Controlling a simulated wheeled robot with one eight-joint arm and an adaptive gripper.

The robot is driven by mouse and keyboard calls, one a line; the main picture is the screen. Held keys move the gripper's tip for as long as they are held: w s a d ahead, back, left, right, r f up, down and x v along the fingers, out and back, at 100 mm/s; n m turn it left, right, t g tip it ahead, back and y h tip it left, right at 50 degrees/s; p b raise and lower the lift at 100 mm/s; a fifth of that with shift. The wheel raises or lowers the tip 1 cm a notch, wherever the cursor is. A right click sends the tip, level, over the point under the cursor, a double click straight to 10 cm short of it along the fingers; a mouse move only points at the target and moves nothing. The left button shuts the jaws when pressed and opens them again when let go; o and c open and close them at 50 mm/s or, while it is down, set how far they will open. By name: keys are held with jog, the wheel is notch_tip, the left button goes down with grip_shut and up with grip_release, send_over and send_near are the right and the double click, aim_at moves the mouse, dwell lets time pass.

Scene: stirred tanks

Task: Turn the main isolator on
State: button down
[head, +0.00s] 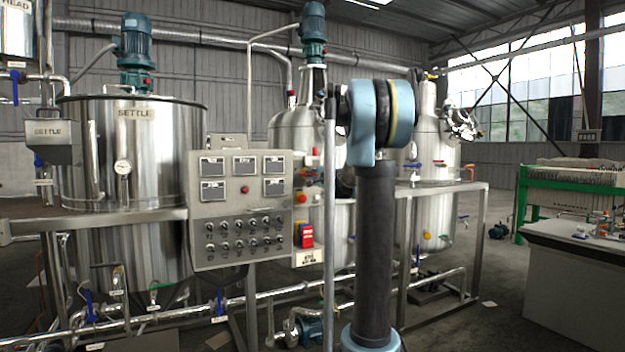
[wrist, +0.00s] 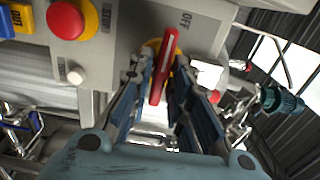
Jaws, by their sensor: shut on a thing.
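The main isolator's red handle (wrist: 164,66) sits on a yellow plate on a grey panel (wrist: 130,30) in the wrist view. Its upper end in the picture points close to the OFF label (wrist: 185,20). My gripper (wrist: 165,75) has its two fingers on either side of the handle and is shut on it. The fingers hide parts of the yellow plate. In the head view my arm stands in front of this area, and I cannot clearly make out the gripper or the handle.
A red mushroom button (wrist: 67,18) on yellow and a white button (wrist: 77,75) sit left of the handle. In the head view a control panel (head: 240,208) and a steel tank (head: 150,160) stand left. A bench (head: 580,270) stands right; open floor lies before it.

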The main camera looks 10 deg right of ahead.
jog(key=shift+s+f+m, duration=0.1)
jog(key=shift+m, duration=8.8)
jog(key=shift+d, duration=0.1)
jog(key=c, duration=1.7)
grip_release()
jog(key=shift+o, duration=0.2)
